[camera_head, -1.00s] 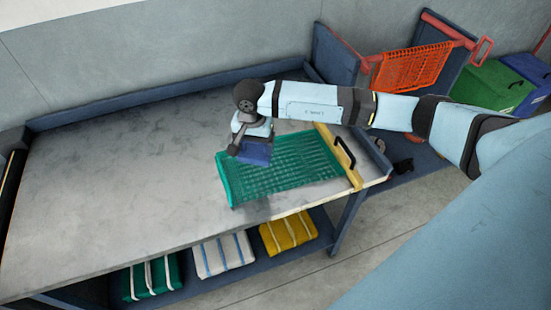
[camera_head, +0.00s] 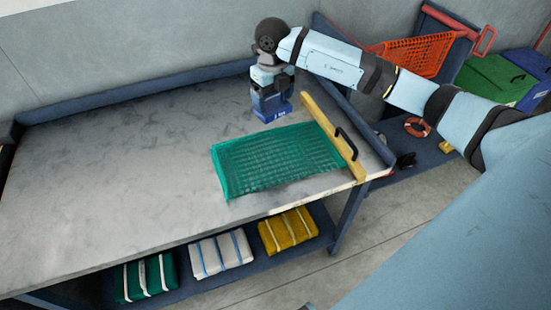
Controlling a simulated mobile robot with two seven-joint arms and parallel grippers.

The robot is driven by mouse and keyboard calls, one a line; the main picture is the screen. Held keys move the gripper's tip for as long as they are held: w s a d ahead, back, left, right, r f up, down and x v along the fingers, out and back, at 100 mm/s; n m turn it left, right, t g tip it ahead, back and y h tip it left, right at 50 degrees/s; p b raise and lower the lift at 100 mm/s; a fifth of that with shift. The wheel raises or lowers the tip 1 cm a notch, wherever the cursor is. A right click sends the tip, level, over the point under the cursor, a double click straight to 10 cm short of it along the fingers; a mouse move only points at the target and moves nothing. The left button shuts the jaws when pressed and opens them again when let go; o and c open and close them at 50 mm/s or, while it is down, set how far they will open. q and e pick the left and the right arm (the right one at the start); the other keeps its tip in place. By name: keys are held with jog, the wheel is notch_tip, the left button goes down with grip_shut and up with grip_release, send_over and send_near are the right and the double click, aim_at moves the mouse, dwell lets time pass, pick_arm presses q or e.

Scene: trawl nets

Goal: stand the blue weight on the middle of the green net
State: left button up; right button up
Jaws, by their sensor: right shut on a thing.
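The green net (camera_head: 270,165) lies spread on the grey table, with a wooden bar (camera_head: 335,140) along its right edge. The blue weight (camera_head: 272,108) is upright behind the net's back edge, left of the bar's far end. My right gripper (camera_head: 270,86) is shut on the upper part of the weight from above and hides some of it. I cannot tell whether the weight's base touches the table. The middle of the net is bare. My left gripper is not in view.
A black handle (camera_head: 346,144) stands up from the bar. The table (camera_head: 110,170) is clear left of the net, with a raised blue rim (camera_head: 140,92) behind. Green, white and yellow bundles (camera_head: 288,231) lie on the shelf below. An orange net (camera_head: 415,54) hangs at back right.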

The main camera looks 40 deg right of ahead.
jog(key=shift+d+r+m, duration=0.35)
jog(key=shift+d+m, duration=0.05)
jog(key=shift+m, duration=1)
jog(key=shift+f, duration=0.4)
notch_tip(320, 180, down, 19)
jog(key=shift+r+p, duration=0.1)
jog(key=shift+p, duration=0.65)
jog(key=shift+f, duration=0.25)
